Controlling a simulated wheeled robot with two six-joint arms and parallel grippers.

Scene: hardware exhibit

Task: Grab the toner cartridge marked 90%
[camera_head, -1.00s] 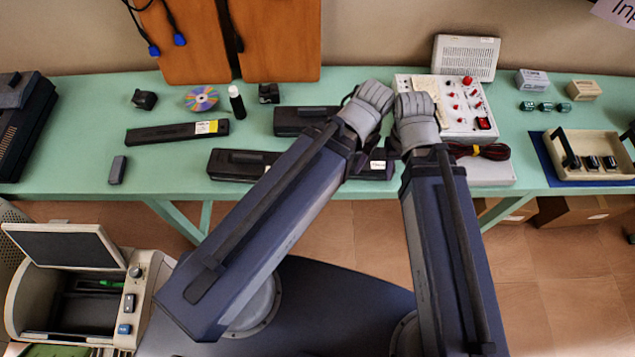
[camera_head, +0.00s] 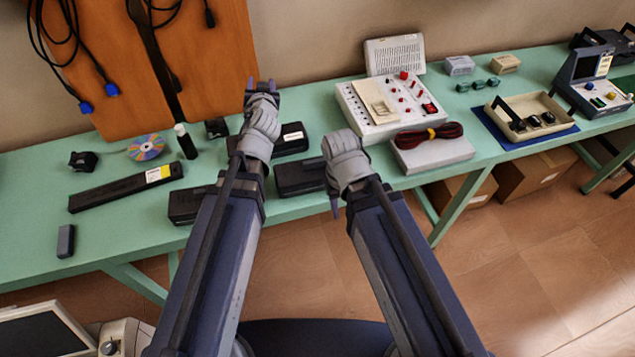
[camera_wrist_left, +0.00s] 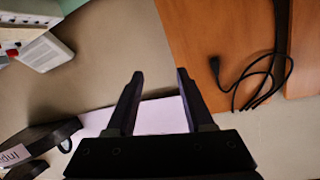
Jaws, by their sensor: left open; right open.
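Several long black cartridges lie on the green table. One with a yellow label (camera_head: 125,187) lies at the left. A second cartridge (camera_head: 187,206) lies at the front edge, partly behind my left arm. A third, with a white label (camera_head: 292,138), lies further back. A fourth (camera_head: 300,178) lies between my arms, its right end hidden by my right gripper. No percentage is legible. My left gripper (camera_head: 262,84) is open, raised near the back of the table; its empty fingers show in the left wrist view (camera_wrist_left: 160,82). My right gripper (camera_head: 333,203) is open, by the fourth cartridge's right end.
A beige control panel (camera_head: 410,110) and a grey box with a coiled cable (camera_head: 430,155) stand right of my right gripper. A disc (camera_head: 146,147), a black bottle (camera_head: 186,141) and a small grey block (camera_head: 65,241) lie left. A wooden board (camera_head: 215,60) stands behind.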

